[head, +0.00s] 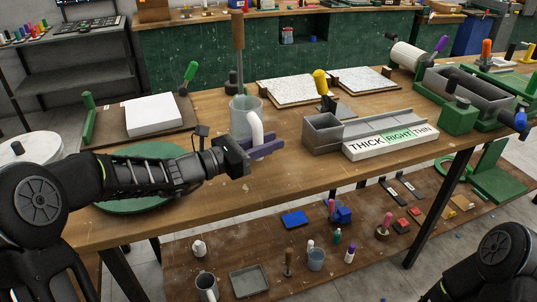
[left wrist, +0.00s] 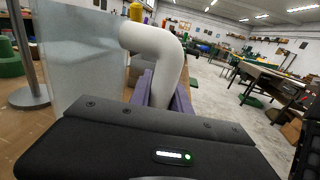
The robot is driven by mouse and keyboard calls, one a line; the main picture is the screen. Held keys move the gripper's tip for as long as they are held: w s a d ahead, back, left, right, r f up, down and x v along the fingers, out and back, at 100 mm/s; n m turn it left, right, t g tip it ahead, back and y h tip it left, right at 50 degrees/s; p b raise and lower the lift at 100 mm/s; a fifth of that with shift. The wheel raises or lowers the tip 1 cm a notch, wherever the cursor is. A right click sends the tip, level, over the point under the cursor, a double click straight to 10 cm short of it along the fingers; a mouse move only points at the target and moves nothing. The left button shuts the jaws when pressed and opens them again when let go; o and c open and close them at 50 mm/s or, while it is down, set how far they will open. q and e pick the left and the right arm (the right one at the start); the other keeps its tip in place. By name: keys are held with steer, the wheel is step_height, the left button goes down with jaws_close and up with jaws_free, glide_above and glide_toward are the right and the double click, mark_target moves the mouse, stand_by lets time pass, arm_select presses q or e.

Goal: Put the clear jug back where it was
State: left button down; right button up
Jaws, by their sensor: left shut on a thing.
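The clear jug (head: 240,117) is a see-through grey vessel with a thick white handle (head: 256,128), upright over the middle of the workbench. My left gripper (head: 264,146) has purple fingers and is shut on the white handle, from the jug's near right side. In the left wrist view the jug (left wrist: 82,50) fills the left part. Its handle (left wrist: 162,58) runs down between the purple fingers (left wrist: 165,92). The jug's base is hidden behind my gripper, so I cannot tell whether it touches the bench. My right gripper is out of view.
A post on a round base (head: 238,45) stands just behind the jug. A grey trough with a "THICK RIGHT THIN" label (head: 392,139) lies to the right. A green disc (head: 125,197) lies under my left arm. A white slab (head: 153,114) is at left. Bare wood (head: 290,175) shows in front.

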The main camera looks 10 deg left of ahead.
arm_select(q)
steer(key=shift+f, duration=1.75)
steer(key=shift+f, duration=0.2)
steer(key=c, duration=1.2)
jaws_free()
steer(key=shift+r, duration=0.15)
steer(key=v, duration=1.2)
steer(key=shift+s+b, duration=0.15)
steer(key=shift+b, duration=0.25)
